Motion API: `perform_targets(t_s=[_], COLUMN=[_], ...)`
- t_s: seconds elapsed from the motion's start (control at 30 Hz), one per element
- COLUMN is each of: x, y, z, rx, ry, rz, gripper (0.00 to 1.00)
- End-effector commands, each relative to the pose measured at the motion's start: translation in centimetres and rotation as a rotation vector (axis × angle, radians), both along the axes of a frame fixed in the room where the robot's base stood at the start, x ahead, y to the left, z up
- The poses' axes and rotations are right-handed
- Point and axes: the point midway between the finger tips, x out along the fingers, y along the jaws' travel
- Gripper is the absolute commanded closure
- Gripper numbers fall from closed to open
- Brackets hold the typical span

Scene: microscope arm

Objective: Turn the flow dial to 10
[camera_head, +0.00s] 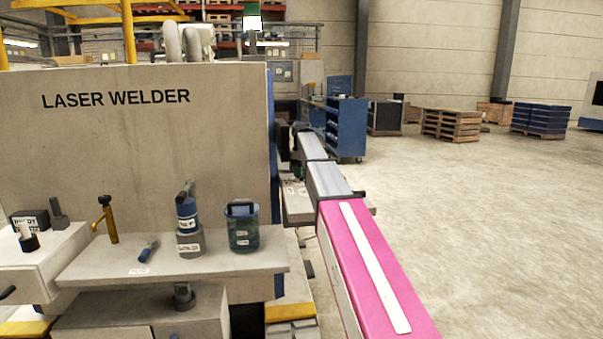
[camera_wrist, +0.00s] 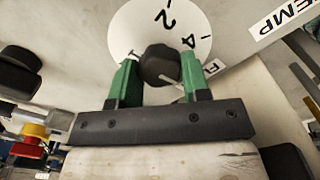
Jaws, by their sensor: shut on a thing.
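The dial in the wrist view has a round white face (camera_wrist: 150,18) with black numbers, of which 2 and 4 are readable. Its black knob (camera_wrist: 158,66) has a pale pointer line towards the lower right. My gripper (camera_wrist: 161,74) has green fingers on either side of the knob and is shut on it. The rest of the scale, including any 10, is out of view or hidden. The head view does not show the dial or my gripper clearly.
A TEMP label (camera_wrist: 280,22) is right of the dial. In the head view, the LASER WELDER cabinet (camera_head: 120,150) and a shelf (camera_head: 215,262) with tools stand left of my arm; open floor lies right.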

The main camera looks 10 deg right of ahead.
Motion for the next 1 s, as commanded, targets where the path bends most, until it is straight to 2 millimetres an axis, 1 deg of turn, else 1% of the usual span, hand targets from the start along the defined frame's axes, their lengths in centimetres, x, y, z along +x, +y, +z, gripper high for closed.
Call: perform_targets(t_s=[0.17, 0.2, 0.27, 0.3, 0.57, 0.67, 0.77, 1.0], x=[0.0, 0.1, 0.0, 0.0, 0.0, 0.1, 0.1, 0.2], y=[0.0, 0.0, 0.0, 0.0, 0.0, 0.0, 0.0, 0.0], z=[0.1, 0.1, 0.1, 0.1, 0.1, 0.6, 1.9, 6.4], rx=[0.0, 0.0, 0.0, -0.001, -0.001, 0.0, 0.0, 0.0], ry=[-0.001, -0.001, -0.001, -0.001, -0.001, -0.001, -0.001, -0.003], rz=[0.001, 0.001, 0.001, 0.001, 0.001, 0.001, 0.001, 0.001], gripper=[0.81, 0.54, 0.34, 0.31, 0.31, 0.31, 0.31, 0.31])
